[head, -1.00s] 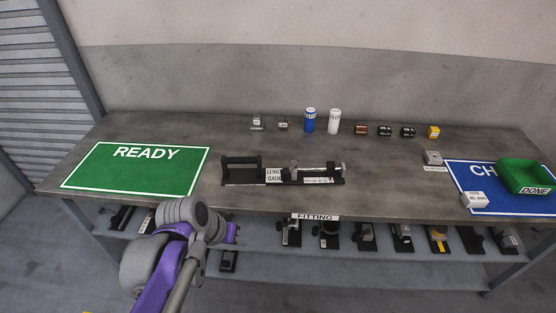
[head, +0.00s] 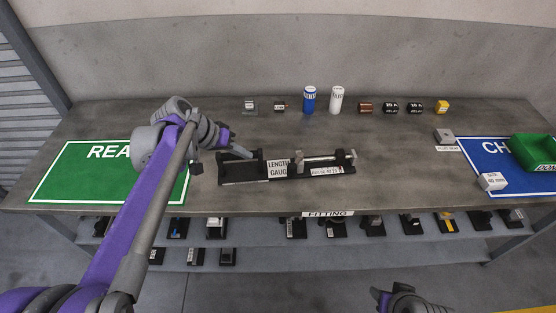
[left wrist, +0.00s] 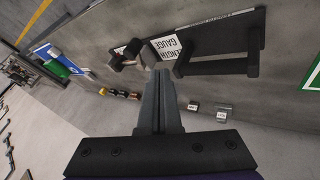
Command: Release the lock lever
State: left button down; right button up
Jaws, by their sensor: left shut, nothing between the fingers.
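The black length gauge (head: 245,172) lies on the bench with a white label at its middle. Its left part carries a black raised bar, and its right part a metal post (head: 298,158) and a rod. I cannot tell for sure which part is the lock lever. My left gripper (head: 240,152) is shut and empty, its fingers over the gauge's left part. In the left wrist view, the shut fingers (left wrist: 157,75) point toward the gauge's black bar (left wrist: 218,66) and label; contact is unclear. My right gripper (head: 381,296) shows partly at the bottom edge, its jaws unclear.
A green READY mat (head: 60,180) lies at left, partly behind my left arm. A blue mat (head: 478,160) with a green bin (head: 540,148) is at right. Cans and small boxes line the bench's back. Bare bench lies right of the gauge.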

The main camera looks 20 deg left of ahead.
pick_arm(q)
jog(key=shift+s, duration=0.1)
jog(key=shift+d, duration=0.1)
send_near(296, 162)
jog(key=shift+s+f, duration=0.2)
jog(key=shift+f, duration=0.6)
jog(key=shift+s+f, duration=0.15)
jog(key=shift+f, duration=0.65)
jog(key=shift+s+f, duration=0.2)
jog(key=shift+f, duration=0.6)
